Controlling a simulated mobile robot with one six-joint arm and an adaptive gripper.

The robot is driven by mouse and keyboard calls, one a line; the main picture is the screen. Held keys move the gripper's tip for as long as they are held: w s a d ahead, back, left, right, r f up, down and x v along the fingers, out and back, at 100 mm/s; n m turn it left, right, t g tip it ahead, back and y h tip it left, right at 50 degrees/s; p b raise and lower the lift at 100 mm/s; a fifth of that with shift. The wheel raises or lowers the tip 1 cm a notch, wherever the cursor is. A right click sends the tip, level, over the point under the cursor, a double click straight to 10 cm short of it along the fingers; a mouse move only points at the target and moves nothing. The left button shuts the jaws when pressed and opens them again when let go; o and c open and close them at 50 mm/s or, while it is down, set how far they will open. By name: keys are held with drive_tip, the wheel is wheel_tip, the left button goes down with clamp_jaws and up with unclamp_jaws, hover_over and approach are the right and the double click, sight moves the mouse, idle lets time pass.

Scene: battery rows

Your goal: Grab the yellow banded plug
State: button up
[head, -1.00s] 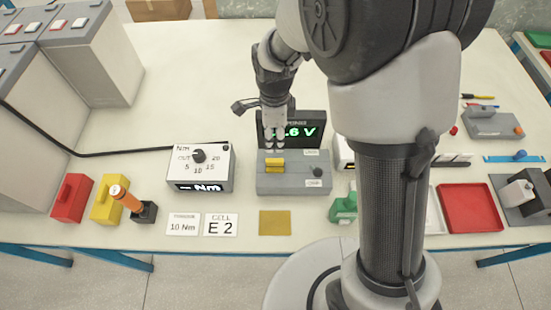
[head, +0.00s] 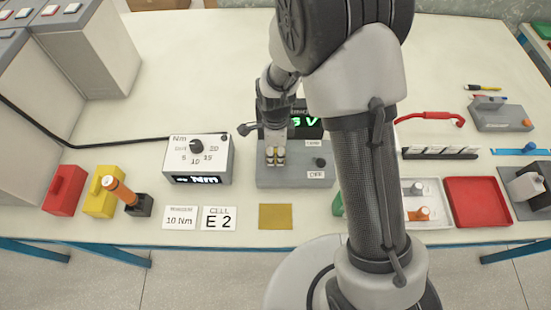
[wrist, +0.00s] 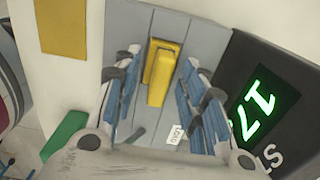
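A yellow plug (wrist: 162,72) stands in the grey tester block, whose bare top (wrist: 203,30) shows in the wrist view; I cannot make out a separate band on it. My gripper (wrist: 161,62) is open, with its blue-padded fingers on either side of the plug and a visible gap on both sides. In the head view, my gripper (head: 275,156) points down over the grey tester block (head: 298,181), and its fingertips mostly hide the plug.
A black display with green digits (head: 308,122) stands right behind the block. A torque box (head: 198,160) is to its left, a flat yellow square (head: 275,216) in front. Red (head: 65,190) and yellow (head: 100,195) blocks stand far left. A red tray (head: 477,203) lies right.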

clamp_jaws()
idle(0.4)
